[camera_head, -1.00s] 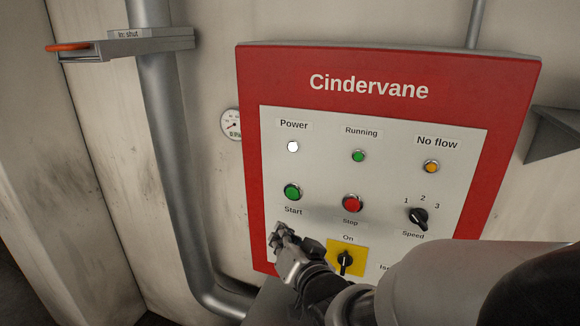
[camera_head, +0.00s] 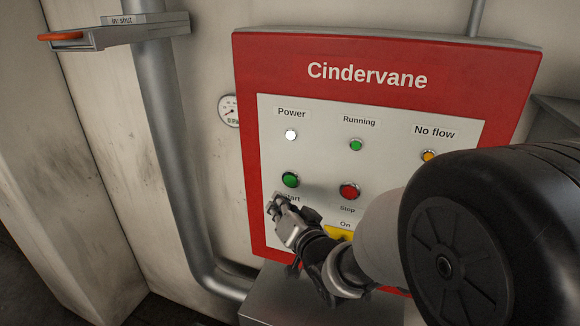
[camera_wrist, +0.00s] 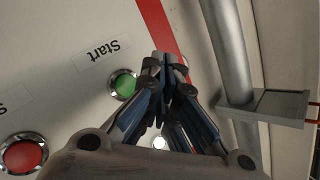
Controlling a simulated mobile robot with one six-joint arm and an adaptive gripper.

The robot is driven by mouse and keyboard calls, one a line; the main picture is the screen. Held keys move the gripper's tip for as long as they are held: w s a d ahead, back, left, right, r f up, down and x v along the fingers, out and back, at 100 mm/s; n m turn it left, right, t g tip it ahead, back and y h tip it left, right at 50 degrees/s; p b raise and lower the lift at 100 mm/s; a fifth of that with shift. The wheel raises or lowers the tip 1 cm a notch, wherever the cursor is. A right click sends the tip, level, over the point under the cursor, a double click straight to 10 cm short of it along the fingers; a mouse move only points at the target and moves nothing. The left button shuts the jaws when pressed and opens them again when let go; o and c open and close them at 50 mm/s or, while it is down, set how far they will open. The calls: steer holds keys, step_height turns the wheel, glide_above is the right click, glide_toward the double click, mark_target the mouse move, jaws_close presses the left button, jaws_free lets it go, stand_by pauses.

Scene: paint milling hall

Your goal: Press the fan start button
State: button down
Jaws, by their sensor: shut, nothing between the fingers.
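The green Start button (camera_head: 290,180) is on the left of the white face of the red Cindervane panel (camera_head: 390,52). Its label below is partly covered by my gripper (camera_head: 275,204). My gripper is shut and empty, with its tips just below and left of the button in the head view. In the wrist view the green button (camera_wrist: 124,84) shows beside my shut fingers (camera_wrist: 168,62), partly hidden behind them. I cannot tell whether they touch the panel.
The red Stop button (camera_head: 349,191) sits right of Start, and the yellow switch plate (camera_head: 339,233) is mostly hidden by my arm. The Power lamp (camera_head: 291,135) is lit white. A pipe (camera_head: 172,150) with an orange-handled slide plate (camera_head: 115,33) and a gauge (camera_head: 229,110) are to the left.

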mark_target(287, 191)
steer(key=shift+w+d, duration=0.25)
steer(key=shift+w, duration=0.4)
steer(key=shift+w+d, duration=0.2)
steer(key=shift+w, duration=0.5)
steer(key=shift+w+d, duration=0.25)
steer(key=shift+w, duration=0.4)
steer(key=shift+w+d, duration=0.15)
steer(key=shift+w, duration=0.25)
steer(key=shift+w+d, duration=0.15)
steer(key=shift+w, duration=0.25)
stand_by(0.5)
stand_by(0.4)
steer(key=shift+s+a+b, duration=0.3)
steer(key=shift+s+b, duration=0.2)
steer(key=shift+s, duration=0.35)
steer(key=s, duration=0.1)
steer(key=s+a+b, duration=0.1)
steer(key=s, duration=0.2)
steer(key=shift+s+a+b, duration=0.35)
steer(key=shift+b, duration=0.05)
